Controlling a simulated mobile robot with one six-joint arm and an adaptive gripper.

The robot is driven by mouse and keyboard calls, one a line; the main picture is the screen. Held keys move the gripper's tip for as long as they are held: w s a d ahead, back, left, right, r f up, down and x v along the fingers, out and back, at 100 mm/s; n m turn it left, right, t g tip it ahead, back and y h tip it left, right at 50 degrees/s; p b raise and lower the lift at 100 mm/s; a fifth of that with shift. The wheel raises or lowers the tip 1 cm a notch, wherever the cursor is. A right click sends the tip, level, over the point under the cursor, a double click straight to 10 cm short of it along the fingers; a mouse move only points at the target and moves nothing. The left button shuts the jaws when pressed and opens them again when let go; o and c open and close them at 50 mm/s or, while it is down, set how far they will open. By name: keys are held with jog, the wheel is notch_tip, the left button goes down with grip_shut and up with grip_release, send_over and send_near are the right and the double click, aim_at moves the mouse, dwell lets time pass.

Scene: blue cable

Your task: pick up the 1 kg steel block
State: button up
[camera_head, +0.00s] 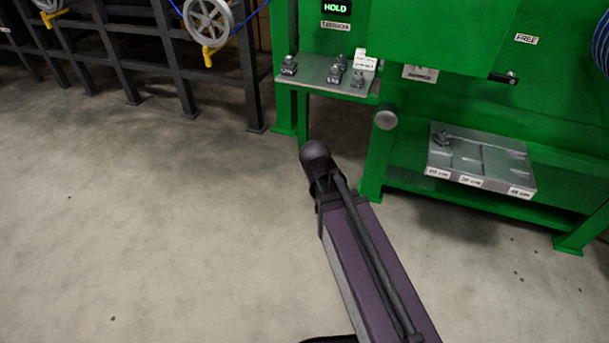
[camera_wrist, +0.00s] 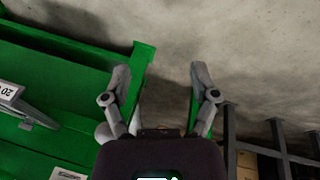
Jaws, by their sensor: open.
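Several small grey metal blocks stand on a small side shelf (camera_head: 330,86) of the green machine in the head view. One block (camera_head: 289,65) is at the left end, and others (camera_head: 335,74) are grouped near a white label holder (camera_head: 364,62). Their marks are too small to read, so I cannot tell which is the 1 kg block. My gripper (camera_wrist: 160,76) shows in the wrist view with its two fingers spread apart and nothing between them. Floor and a green frame lie beyond the fingers. No block shows in the wrist view.
A grey tray (camera_head: 505,165) with length labels sits on the green machine's lower shelf (camera_head: 400,178) at right. Dark racks (camera_head: 115,55) with handwheels (camera_head: 209,22) stand at the back left. A round knob (camera_head: 387,118) projects below the side shelf. The left floor is clear.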

jog(key=s+d+n+g+y, duration=0.1)
jog(key=s+d+y, duration=0.1)
jog(key=s+d, duration=0.2)
jog(key=shift+s+d+f+g+y, duration=0.3)
jog(key=shift+s+d+f+y, duration=0.1)
jog(key=shift+d, duration=0.85)
jog(key=shift+c, duration=1.4)
